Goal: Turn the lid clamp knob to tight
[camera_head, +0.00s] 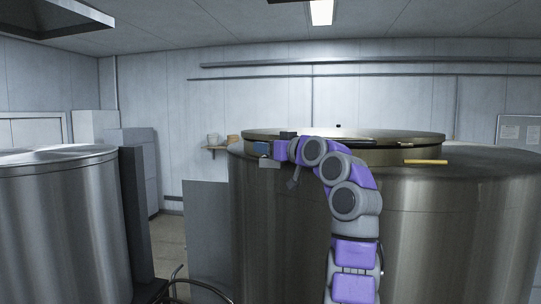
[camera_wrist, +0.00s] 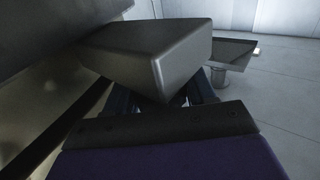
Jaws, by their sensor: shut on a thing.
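The lid clamp knob shows in the wrist view as a dark grey metal block (camera_wrist: 155,52), turned at an angle to my gripper. My gripper (camera_wrist: 180,103) is shut on it; the dark fingers reach under the block, which hides most of their tips. In the head view my gripper (camera_head: 262,149) is at the left edge of the round lid (camera_head: 390,136) on the large steel tank (camera_head: 440,220). My arm rises in front of the tank and bends left to it. I cannot clearly make out the knob in the head view.
A yellow bar (camera_head: 426,162) sticks out at the right of the lid. A second steel tank (camera_head: 62,225) stands at the left beside a dark upright panel (camera_head: 137,215). A small shelf (camera_head: 217,148) is on the back wall. Floor shows between the tanks.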

